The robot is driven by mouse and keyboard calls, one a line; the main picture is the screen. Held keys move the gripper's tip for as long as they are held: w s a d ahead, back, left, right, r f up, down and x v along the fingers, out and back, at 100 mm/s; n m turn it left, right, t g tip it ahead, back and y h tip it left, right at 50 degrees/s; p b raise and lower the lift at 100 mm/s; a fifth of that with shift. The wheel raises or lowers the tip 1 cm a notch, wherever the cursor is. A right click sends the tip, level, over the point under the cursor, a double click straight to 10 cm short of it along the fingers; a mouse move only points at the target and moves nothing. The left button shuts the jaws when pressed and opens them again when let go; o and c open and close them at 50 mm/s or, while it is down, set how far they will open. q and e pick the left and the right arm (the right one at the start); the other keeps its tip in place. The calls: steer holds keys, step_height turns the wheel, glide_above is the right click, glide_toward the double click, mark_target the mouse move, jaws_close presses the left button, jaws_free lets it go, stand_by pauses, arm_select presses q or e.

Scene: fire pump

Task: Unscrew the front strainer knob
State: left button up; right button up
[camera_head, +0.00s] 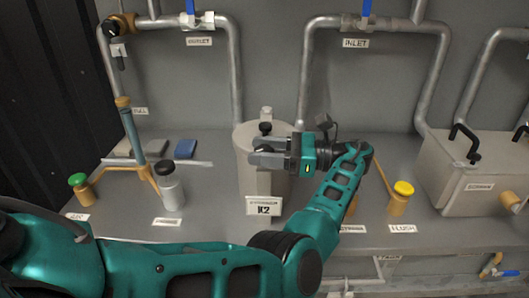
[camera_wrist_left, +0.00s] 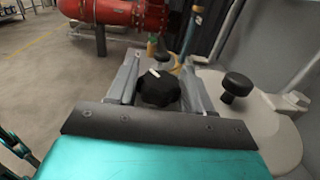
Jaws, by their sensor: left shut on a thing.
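The strainer (camera_head: 247,158) is a beige canister labelled "STRAINER K2" in the middle of the bench. My left gripper (camera_head: 262,152) reaches over its top from the right, jaws level. In the left wrist view the gripper (camera_wrist_left: 158,76) is shut on a black lobed knob with a white mark, the front strainer knob (camera_wrist_left: 158,90). In the head view the fingers mostly hide this knob. A second black knob (camera_wrist_left: 237,86) stands free on the strainer lid, just behind the fingers in the head view (camera_head: 265,128). My right gripper is not in view.
A grey bottle (camera_head: 169,187) and a green-capped fitting (camera_head: 80,188) stand left of the strainer. A yellow-capped fitting (camera_head: 400,198) and a large box with black handles (camera_head: 470,185) stand right. Pipes (camera_head: 240,80) run along the back wall.

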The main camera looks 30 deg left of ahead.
arm_select(q)
steer(key=shift+f, duration=0.1)
steer(key=o, duration=1)
steer(key=shift+a, duration=0.1)
steer(key=shift+c, duration=0.2)
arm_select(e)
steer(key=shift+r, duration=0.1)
